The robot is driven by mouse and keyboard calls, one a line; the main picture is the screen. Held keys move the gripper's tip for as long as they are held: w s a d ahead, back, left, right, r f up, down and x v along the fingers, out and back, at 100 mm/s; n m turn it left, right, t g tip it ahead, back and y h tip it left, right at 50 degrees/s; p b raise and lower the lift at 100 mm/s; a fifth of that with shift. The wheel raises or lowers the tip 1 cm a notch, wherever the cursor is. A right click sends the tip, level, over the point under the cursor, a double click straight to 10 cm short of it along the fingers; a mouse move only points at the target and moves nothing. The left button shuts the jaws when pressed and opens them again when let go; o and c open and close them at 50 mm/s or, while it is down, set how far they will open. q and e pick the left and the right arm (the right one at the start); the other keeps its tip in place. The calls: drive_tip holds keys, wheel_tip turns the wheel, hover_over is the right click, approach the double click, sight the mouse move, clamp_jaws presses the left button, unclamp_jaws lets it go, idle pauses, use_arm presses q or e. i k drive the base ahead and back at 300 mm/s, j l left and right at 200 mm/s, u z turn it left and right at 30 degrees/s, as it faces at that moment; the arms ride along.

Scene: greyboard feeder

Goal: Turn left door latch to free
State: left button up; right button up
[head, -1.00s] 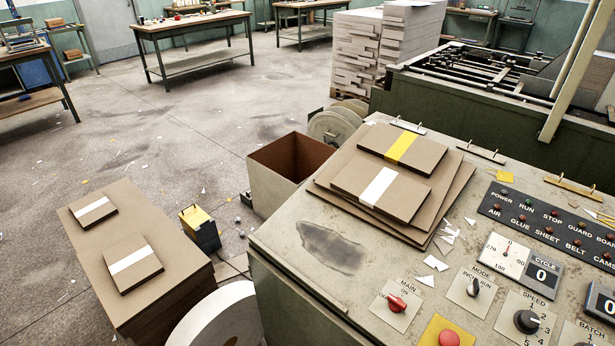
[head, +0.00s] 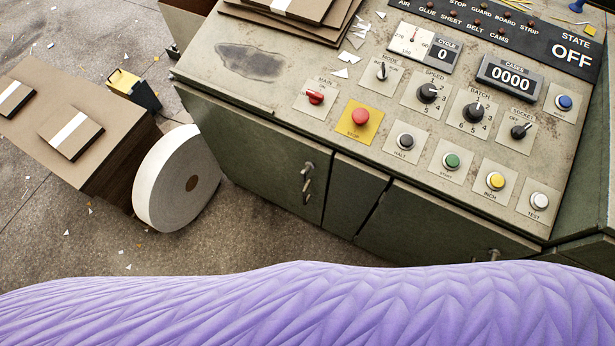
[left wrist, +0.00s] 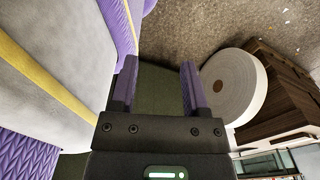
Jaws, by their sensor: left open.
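The left door latch (head: 307,183) is a small metal handle on the dark green left door (head: 255,165) of the control cabinet in the head view. It hangs roughly upright, slightly tilted, near the door's right edge. A second handle (head: 490,255) shows at the bottom edge of the right door (head: 440,230), partly hidden by my purple covering. My left gripper (left wrist: 159,65) shows in the left wrist view with its two fingers apart and nothing between them. The latch cannot be made out in that view. Neither gripper shows in the head view.
A white roll (head: 165,200) stands on the floor left of the cabinet, also in the left wrist view (left wrist: 233,88). Beside it is a stack of brown board (head: 95,150). The sloped panel (head: 345,75) above the doors carries knobs and buttons.

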sight(309, 167)
drive_tip(key=k+j, duration=0.1)
drive_tip(key=j, duration=0.3)
drive_tip(key=k+j, duration=0.1)
drive_tip(key=j, duration=0.25)
drive_tip(key=k+j, duration=0.1)
drive_tip(key=j, duration=0.3)
drive_tip(key=k+j, duration=0.1)
drive_tip(key=j, duration=0.3)
